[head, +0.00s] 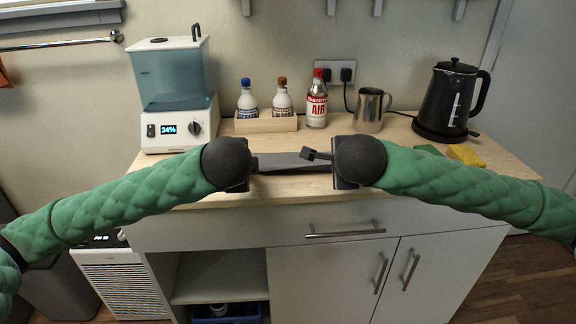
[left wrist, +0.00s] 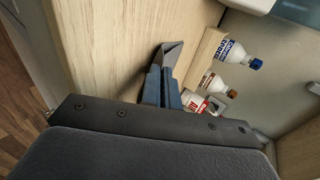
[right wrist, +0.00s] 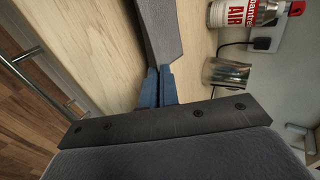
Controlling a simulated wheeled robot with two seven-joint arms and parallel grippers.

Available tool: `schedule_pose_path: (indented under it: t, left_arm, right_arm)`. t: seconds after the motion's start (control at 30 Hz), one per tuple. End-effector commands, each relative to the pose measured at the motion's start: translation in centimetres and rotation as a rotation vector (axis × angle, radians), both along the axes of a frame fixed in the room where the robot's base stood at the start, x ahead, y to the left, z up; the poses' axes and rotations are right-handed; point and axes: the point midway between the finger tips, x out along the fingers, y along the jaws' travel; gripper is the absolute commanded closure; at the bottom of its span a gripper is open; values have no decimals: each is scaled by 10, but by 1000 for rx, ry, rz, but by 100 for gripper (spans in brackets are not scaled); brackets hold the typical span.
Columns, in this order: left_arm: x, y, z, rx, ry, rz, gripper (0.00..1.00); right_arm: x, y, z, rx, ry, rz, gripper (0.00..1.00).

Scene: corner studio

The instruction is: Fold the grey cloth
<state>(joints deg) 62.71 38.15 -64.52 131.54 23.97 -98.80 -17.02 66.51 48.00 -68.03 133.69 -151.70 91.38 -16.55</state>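The grey cloth (head: 285,162) stretches as a narrow band between my two grippers, over the front part of the wooden counter. My left gripper (left wrist: 160,85) is shut on the cloth's left end; the cloth also shows past its blue fingers in the left wrist view (left wrist: 172,54). My right gripper (right wrist: 158,86) is shut on the right end; the cloth extends beyond its fingers in the right wrist view (right wrist: 160,30). My wrists hide both ends of the cloth in the head view. I cannot tell whether its middle touches the counter.
Behind the cloth on the counter (head: 490,165) stand a wooden box (head: 265,125) with two bottles, a red-capped bottle (head: 317,100) and a metal jug (head: 369,110). A water dispenser (head: 175,90) is at left. A black kettle (head: 446,100) and yellow sponge (head: 466,155) are at right.

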Motion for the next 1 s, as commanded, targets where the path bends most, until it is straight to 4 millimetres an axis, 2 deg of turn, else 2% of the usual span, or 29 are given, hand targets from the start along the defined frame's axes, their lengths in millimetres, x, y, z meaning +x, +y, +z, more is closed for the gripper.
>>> schedule_pose_path:
  t: [0.33, 0.4, 0.53, 0.87, 1.0]
  left_arm:
    - [0, 0, -1, 0, -11, 0, 100]
    - [0, 0, -1, 0, -11, 0, 84]
    - [0, 0, -1, 0, -11, 0, 60]
    - [-1, 0, 1, 0, -11, -1, 60]
    - [-5, -1, 13, -2, -12, -1, 60]
  right_arm:
    - [0, 0, -1, 0, -10, 0, 100]
    - [0, 0, -1, 0, -10, 0, 84]
    - [0, 0, -1, 0, -10, 0, 60]
    - [-1, 0, 0, 0, -10, 0, 60]
    - [-5, 0, 13, 1, -12, 1, 60]
